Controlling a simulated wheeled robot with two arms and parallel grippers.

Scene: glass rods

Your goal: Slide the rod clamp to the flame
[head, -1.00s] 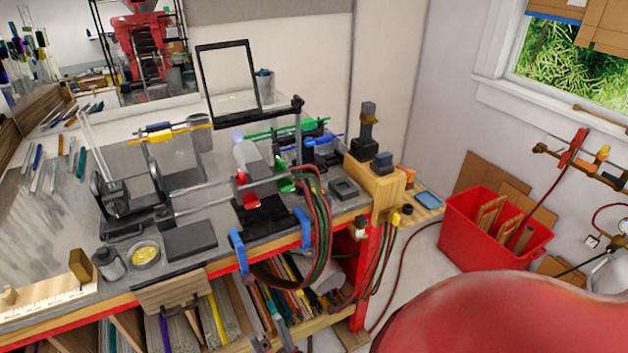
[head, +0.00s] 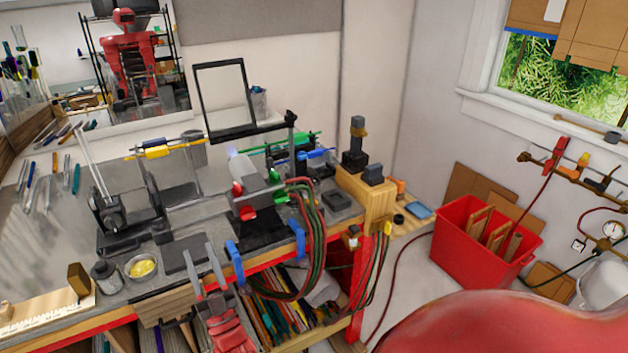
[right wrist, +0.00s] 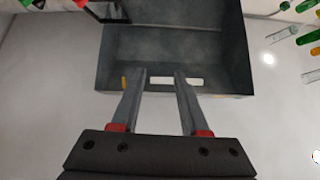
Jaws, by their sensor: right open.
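A torch with a pale nozzle and a faint bluish flame (head: 235,155) stands mid-bench in the head view. A thin clear rod (head: 205,208) lies horizontally in front of it. Dark upright holders on a grey base (head: 112,213) stand left of the torch; I cannot tell for sure which part is the rod clamp. My right gripper (head: 205,262) is open and empty at the bench's front edge, in front of a dark flat pad (head: 183,252), with the holders farther back to the left. The right wrist view shows its two parted fingers (right wrist: 160,77). My left gripper is out of view.
Red and green hoses (head: 308,215) hang over the front edge by blue clamps (head: 236,262). A dish of yellow material (head: 142,268) and a grey jar (head: 106,276) stand left of the pad. The wrist view shows a dark open box (right wrist: 175,45) beyond the fingers.

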